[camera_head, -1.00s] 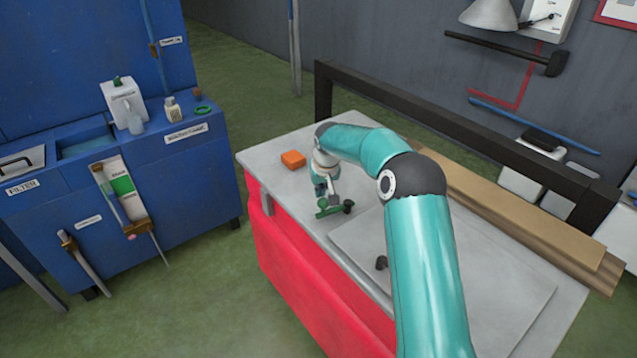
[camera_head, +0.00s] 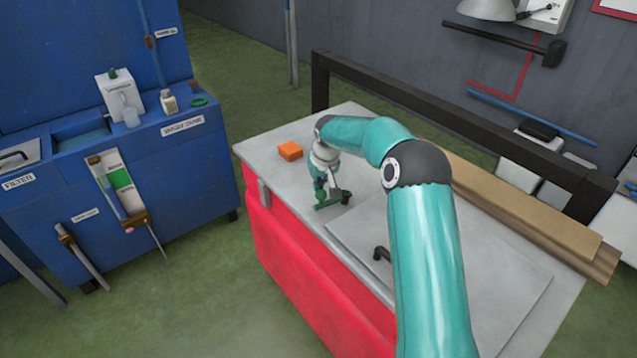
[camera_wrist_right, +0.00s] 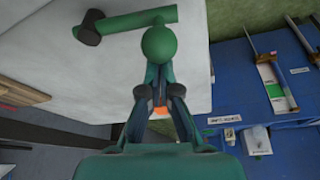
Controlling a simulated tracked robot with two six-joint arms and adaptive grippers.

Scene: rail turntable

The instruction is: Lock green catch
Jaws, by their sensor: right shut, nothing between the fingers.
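The green catch (camera_head: 327,205) is a short bar with a dark round end, on the grey bench top near its red front side. In the right wrist view the catch's green bar (camera_wrist_right: 140,27) lies across the top, with a green ball knob (camera_wrist_right: 159,42) in front of the fingertips. My right gripper (camera_head: 333,193) is at the catch, pointing down. It is shut and empty in the right wrist view (camera_wrist_right: 157,78), its tips partly hidden by the ball. I cannot tell whether they touch it. My left gripper is not in view.
An orange block (camera_head: 290,150) lies on the bench top (camera_head: 270,162) left of my right arm. A raised grey plate (camera_head: 470,280) with a black handle (camera_head: 382,254) is nearer. A dark rail (camera_head: 450,130) runs along the back. A blue cabinet (camera_head: 190,165) stands left across green floor.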

